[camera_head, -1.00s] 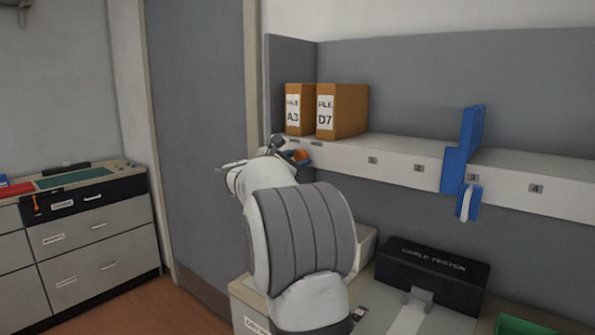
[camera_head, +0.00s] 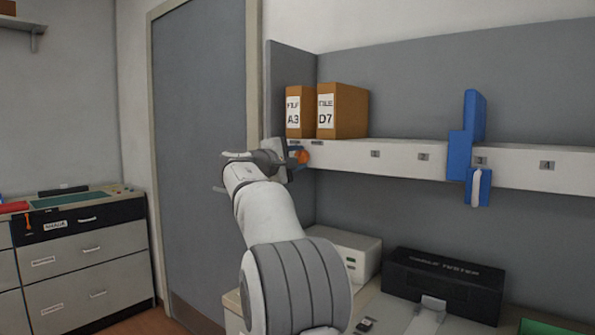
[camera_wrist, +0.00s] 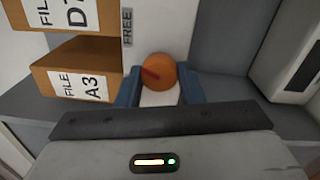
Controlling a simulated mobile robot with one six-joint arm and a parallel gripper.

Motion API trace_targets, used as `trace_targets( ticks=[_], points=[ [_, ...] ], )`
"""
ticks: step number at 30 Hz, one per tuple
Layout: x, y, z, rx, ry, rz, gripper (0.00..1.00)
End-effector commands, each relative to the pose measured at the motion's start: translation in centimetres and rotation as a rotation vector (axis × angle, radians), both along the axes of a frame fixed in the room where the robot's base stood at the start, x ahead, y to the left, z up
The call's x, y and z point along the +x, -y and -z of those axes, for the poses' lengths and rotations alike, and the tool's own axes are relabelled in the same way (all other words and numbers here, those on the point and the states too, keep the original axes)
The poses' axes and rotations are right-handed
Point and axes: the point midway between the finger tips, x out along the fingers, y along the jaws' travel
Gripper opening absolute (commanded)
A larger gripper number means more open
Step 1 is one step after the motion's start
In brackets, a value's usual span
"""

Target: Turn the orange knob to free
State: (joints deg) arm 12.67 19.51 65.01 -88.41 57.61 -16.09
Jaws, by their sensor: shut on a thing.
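The orange knob (camera_wrist: 160,70) is on the white shelf front, low at its left end; it also shows in the head view (camera_head: 302,157). It is round, with a dark red mark pointing left and slightly up in the wrist view. A label reading FREE (camera_wrist: 128,27) lies above and left of it there. My gripper (camera_wrist: 158,84) has its blue fingers on both sides of the knob and is shut on it. In the head view my gripper (camera_head: 294,161) reaches the shelf's left end and partly covers the knob.
Two brown files, A3 (camera_head: 294,112) and D7 (camera_head: 342,110), stand on the shelf (camera_head: 400,152) just above. A blue divider (camera_head: 468,135) sits farther right. A white box (camera_head: 345,255) and a black case (camera_head: 442,284) stand below. A grey door (camera_head: 205,150) is left.

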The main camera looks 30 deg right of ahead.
Motion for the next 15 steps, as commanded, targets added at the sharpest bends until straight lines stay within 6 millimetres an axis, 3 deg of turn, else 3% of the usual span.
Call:
trace_targets(
  ticks=[15],
  points=[
    [0.09,-0.09,0.12,0.103,0.294,-0.002,0.11]
  ],
)
